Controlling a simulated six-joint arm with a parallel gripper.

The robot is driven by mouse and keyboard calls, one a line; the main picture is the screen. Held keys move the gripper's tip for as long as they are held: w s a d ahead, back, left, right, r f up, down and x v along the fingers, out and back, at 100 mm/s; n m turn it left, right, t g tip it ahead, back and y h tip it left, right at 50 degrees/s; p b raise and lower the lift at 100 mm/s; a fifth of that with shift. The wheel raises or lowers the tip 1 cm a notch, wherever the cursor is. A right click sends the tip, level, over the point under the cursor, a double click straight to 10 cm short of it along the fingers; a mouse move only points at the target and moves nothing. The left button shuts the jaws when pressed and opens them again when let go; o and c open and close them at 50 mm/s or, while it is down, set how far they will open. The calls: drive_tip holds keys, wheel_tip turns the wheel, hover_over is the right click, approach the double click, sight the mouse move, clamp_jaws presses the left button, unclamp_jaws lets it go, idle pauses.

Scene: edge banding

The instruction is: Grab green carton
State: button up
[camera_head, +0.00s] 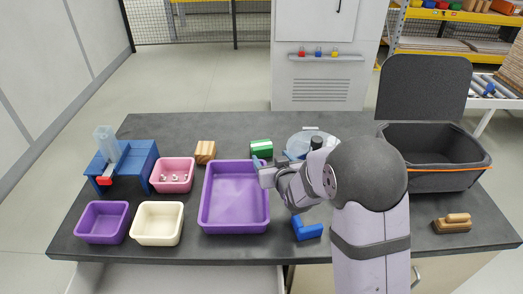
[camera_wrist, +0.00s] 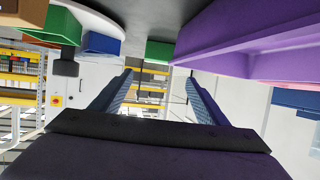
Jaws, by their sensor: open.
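The green carton (camera_head: 261,148) lies on the dark table just behind the right back corner of the purple tray, with a pale band on it. A green block that looks like this carton (camera_wrist: 158,51) shows upper centre in the wrist view, beyond the fingertips. My gripper (camera_head: 268,163) is just in front of the carton in the head view and appears apart from it. In the wrist view my gripper (camera_wrist: 159,77) has its two blue fingers spread, with nothing between them.
The large purple tray (camera_head: 235,223) is left of my gripper. A wooden block (camera_head: 205,152) and pink bin (camera_head: 173,187) lie farther left. A pale blue round container (camera_head: 298,145) is right of the carton. A blue L-shaped block (camera_head: 307,231) lies in front, a dark bin (camera_head: 448,180) right.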

drive_tip(key=p, duration=0.1)
approach(262, 146)
drive_tip(key=shift+x, duration=1.55)
drive_tip(key=shift+p+x, duration=0.4)
drive_tip(key=shift+x, duration=2.2)
drive_tip(key=shift+f, duration=0.1)
drive_tip(key=c, duration=0.8)
